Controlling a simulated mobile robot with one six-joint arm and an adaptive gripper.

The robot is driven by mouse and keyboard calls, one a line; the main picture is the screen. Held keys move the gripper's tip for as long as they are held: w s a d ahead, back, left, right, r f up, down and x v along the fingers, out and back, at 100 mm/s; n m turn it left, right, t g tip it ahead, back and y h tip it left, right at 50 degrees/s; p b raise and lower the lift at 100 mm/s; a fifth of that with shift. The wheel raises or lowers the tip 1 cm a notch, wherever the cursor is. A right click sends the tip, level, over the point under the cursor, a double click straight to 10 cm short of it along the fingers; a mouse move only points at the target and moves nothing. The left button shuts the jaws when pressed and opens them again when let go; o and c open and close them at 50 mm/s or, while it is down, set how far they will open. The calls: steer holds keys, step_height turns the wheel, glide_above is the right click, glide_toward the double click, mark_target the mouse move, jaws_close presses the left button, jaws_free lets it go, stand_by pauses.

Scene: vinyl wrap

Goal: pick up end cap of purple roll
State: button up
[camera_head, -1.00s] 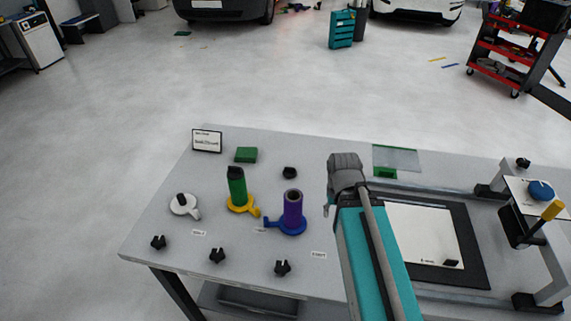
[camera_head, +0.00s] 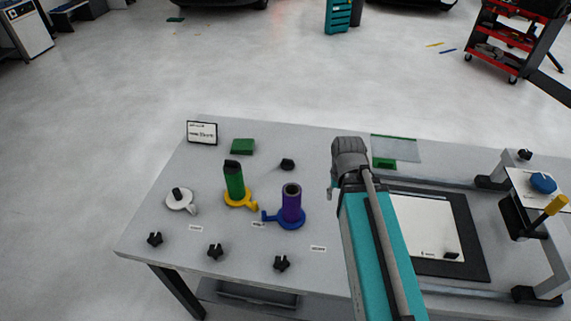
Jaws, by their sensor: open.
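The purple roll (camera_head: 292,204) stands upright in a blue holder (camera_head: 288,219) on the table, with a dark open core at its top. A black cap-like piece (camera_head: 281,263) lies in front of it near the table's front edge. Another dark round piece (camera_head: 287,164) lies behind it. I cannot tell which is the purple roll's end cap. My arm reaches over the table to the right of the purple roll, apart from it. My gripper's fingers are hidden behind my arm.
A green roll (camera_head: 234,182) with a black top stands in a yellow holder (camera_head: 239,201). A white holder (camera_head: 180,204) is at left. More black pieces (camera_head: 155,239) (camera_head: 215,251) lie along the front. A green block (camera_head: 243,146), sign (camera_head: 202,132) and framed mat (camera_head: 470,262) occupy the table.

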steer(key=w+a+r+m+p, duration=0.2)
steer(key=w+a+m, duration=0.1)
steer(key=w+m, duration=0.25)
steer(key=w+a+r+m+p, duration=0.2)
steer(key=w+a+m, duration=0.15)
steer(key=w, duration=0.25)
step_height(320, 180, up, 4)
steer(key=m+p, duration=0.4)
steer(key=m, duration=0.7)
glide_above(287, 160)
steer(key=shift+w+d, duration=0.4)
steer(key=shift+f+b, duration=0.25)
steer(key=shift+b, duration=0.05)
step_height(287, 160, down, 8)
steer(key=b, duration=0.8)
steer(key=shift+f, duration=0.15)
steer(key=f+b, duration=0.3)
steer(key=shift+s+a+f+b, duration=0.2)
steer(key=shift+s+a+b, duration=0.1)
steer(key=shift+b, duration=0.1)
steer(key=shift+f+b, duration=0.9)
